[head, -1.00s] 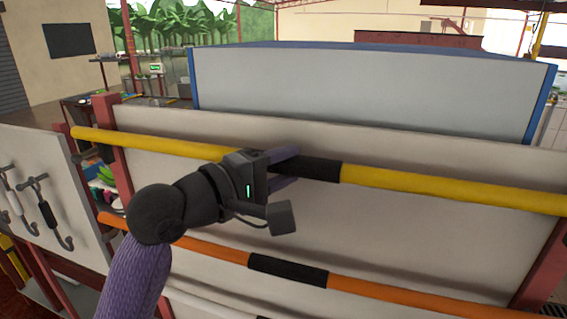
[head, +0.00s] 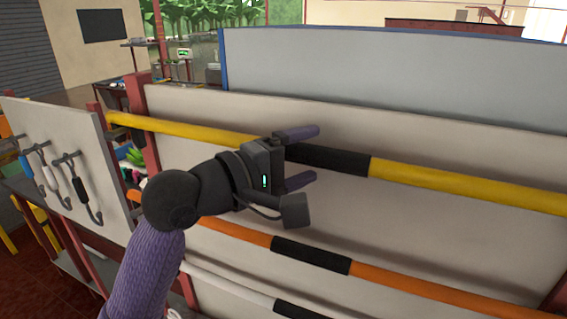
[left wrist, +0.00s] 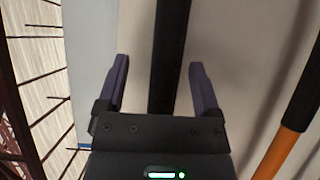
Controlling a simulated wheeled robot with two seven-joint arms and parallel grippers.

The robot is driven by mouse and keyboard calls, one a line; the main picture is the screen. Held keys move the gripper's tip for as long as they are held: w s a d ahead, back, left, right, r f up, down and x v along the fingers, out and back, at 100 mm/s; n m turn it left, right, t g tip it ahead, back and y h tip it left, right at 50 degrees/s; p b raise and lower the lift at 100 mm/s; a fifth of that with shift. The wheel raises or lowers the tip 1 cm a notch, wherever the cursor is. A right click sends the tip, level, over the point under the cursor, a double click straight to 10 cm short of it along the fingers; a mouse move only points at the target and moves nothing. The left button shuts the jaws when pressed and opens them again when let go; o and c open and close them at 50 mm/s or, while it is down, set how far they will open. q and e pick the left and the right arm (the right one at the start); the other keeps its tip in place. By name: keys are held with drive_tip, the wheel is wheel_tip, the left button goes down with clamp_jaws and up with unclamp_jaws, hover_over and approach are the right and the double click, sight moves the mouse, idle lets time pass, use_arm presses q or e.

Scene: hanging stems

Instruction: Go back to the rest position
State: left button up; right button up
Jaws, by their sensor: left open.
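My left gripper (head: 316,154) is open, with its purple fingers apart. It is at the black grip section (head: 335,159) of the upper yellow bar (head: 460,187). In the head view one finger shows above this section and the other below it. In the left wrist view the black section (left wrist: 168,50) runs between the two fingers, with a gap on each side. How deep it lies between them is hard to tell. My right gripper is not in view.
Below the yellow bar run an orange bar (head: 420,289) with a black section and a white bar (head: 228,283). A pale panel (head: 430,140) stands close behind them. At left, a white board (head: 65,150) carries several hooks with hanging tools.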

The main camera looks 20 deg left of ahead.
use_arm(q)
drive_tip(key=b+v, duration=0.2)
drive_tip(key=v, duration=0.5)
wheel_tip(320, 180, down, 19)
drive_tip(key=s+m+g+y, duration=0.1)
drive_tip(key=m+g+y, duration=0.3)
drive_tip(key=y, duration=0.1)
drive_tip(key=s+d+f+m+g+y, duration=0.2)
drive_tip(key=s+f+m+g+y, duration=0.2)
drive_tip(key=s+f+m+g, duration=0.8)
drive_tip(key=s+f+n+t+b, duration=0.15)
drive_tip(key=f+b, duration=0.25)
drive_tip(key=f, duration=0.8)
drive_tip(key=s+f+t+b, duration=0.15)
drive_tip(key=f+b, duration=0.25)
drive_tip(key=f, duration=0.8)
drive_tip(key=s+f+n+b, duration=0.1)
drive_tip(key=s+f+b, duration=0.25)
drive_tip(key=f, duration=0.85)
drive_tip(key=s+a+f+b, duration=0.1)
drive_tip(key=s+f+b, duration=0.3)
drive_tip(key=f, duration=0.5)
drive_tip(key=s+a+f+g+y+b, duration=0.1)
drive_tip(key=s+a+f+b, duration=0.1)
drive_tip(key=s+f+b, duration=0.3)
drive_tip(key=s+f, duration=0.3)
drive_tip(key=f, duration=0.2)
drive_tip(key=shift+s+a, duration=0.25)
drive_tip(key=shift+s, duration=0.15)
